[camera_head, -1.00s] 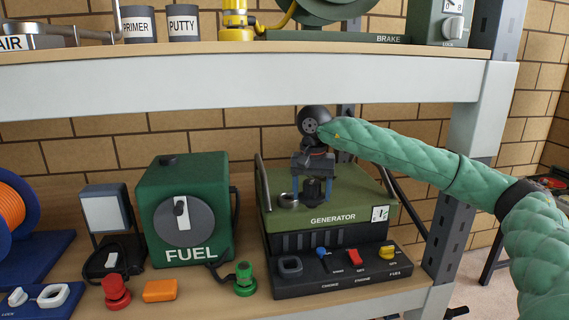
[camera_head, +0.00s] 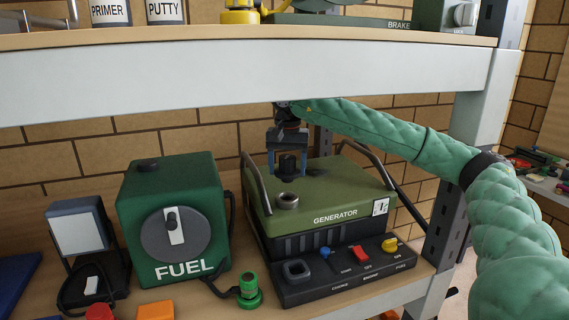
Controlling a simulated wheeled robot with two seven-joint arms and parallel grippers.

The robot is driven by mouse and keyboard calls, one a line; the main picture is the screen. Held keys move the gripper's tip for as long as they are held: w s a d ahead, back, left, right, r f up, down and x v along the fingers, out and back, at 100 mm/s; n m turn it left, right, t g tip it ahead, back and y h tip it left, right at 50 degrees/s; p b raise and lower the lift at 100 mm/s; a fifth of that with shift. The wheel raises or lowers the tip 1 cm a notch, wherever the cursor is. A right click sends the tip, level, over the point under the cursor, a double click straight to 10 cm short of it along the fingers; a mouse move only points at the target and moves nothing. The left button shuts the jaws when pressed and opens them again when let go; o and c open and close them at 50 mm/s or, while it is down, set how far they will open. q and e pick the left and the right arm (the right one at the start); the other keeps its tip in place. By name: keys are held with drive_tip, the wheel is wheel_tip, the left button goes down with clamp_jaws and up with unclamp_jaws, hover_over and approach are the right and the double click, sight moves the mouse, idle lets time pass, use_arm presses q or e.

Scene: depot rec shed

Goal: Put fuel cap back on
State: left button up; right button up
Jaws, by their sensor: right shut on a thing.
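The generator (camera_head: 325,195) is a green-topped unit on the lower shelf, with its name on the front. An open metal filler neck (camera_head: 287,201) stands on its top, toward the front left. My right gripper (camera_head: 287,163) points down over the generator top and is shut on the black fuel cap (camera_head: 288,168). In the picture the cap is directly above the filler neck and apart from it; it looks raised or farther back, and the exact gap is hard to tell. My left gripper is not in view.
The upper shelf (camera_head: 250,75) hangs close above my right wrist. Handle bars (camera_head: 257,183) flank the generator top. A green FUEL box (camera_head: 178,180) with a dial stands at the left. A switch panel (camera_head: 345,272) and a green hose fitting (camera_head: 249,287) are in front.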

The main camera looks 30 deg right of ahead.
drive_tip(key=f, duration=0.3)
drive_tip(key=shift+w+b, duration=0.2)
drive_tip(key=shift+b, duration=0.2)
drive_tip(key=shift+f, duration=0.15)
drive_tip(key=shift+s+f, duration=0.1)
drive_tip(key=shift+f, duration=0.3)
drive_tip(key=shift+b, duration=0.4)
drive_tip(key=shift+a, duration=0.1)
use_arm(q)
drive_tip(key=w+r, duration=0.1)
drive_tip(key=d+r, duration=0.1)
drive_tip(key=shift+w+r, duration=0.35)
use_arm(e)
drive_tip(key=shift+f, duration=0.1)
